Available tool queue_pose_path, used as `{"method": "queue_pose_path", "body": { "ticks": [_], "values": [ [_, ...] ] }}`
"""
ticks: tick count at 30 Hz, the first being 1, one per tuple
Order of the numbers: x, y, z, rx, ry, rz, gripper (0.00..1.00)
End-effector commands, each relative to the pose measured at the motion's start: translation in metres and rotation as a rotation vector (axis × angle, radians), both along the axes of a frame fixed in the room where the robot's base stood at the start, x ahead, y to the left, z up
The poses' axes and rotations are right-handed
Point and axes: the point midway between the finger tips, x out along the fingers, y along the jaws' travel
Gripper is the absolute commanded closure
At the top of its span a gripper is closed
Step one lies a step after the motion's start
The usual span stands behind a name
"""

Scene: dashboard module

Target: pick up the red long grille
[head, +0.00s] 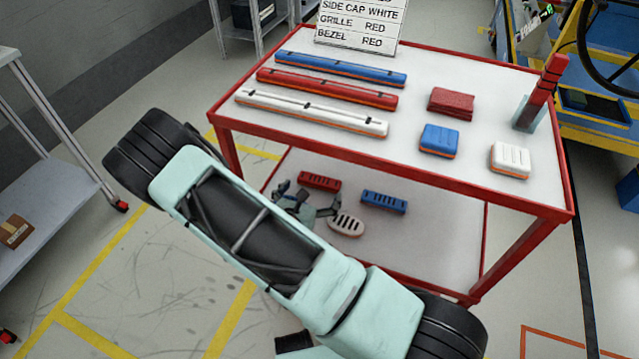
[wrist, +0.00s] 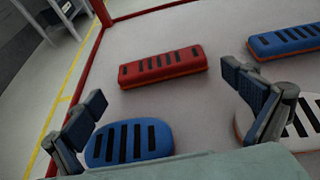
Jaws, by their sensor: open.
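The red long grille (head: 319,180) lies flat on the lower shelf of the red-framed table, with a row of dark slots along its top. In the wrist view the red grille (wrist: 162,67) lies just beyond my fingertips, left of centre and slightly tilted. My gripper (head: 307,198) reaches in over the lower shelf, on the near side of the red grille. In the wrist view my gripper (wrist: 164,88) is open, its fingers wide apart with nothing held between them. Whether the fingers touch the shelf cannot be told.
A blue long grille (head: 384,202) lies right of the red one. A white oval grille (head: 346,224) lies by the right finger, and a blue oval grille (wrist: 130,141) by the left finger. The tabletop (head: 300,150) above the shelf carries long bars and blocks. Red table legs bound the shelf.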

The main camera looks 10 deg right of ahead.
Motion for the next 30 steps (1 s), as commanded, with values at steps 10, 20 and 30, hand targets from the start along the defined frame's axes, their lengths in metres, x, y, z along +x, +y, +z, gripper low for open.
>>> {"method": "queue_pose_path", "body": {
  "ticks": [10, 20, 30],
  "values": [
    [0.027, -0.017, -0.015, 0.0, 0.0, -0.001, 0.0],
    [0.026, -0.016, -0.015, 0.0, 0.0, -0.001, 0.24],
    [0.026, -0.016, -0.013, 0.0, 0.0, -0.001, 0.31]
  ]
}}
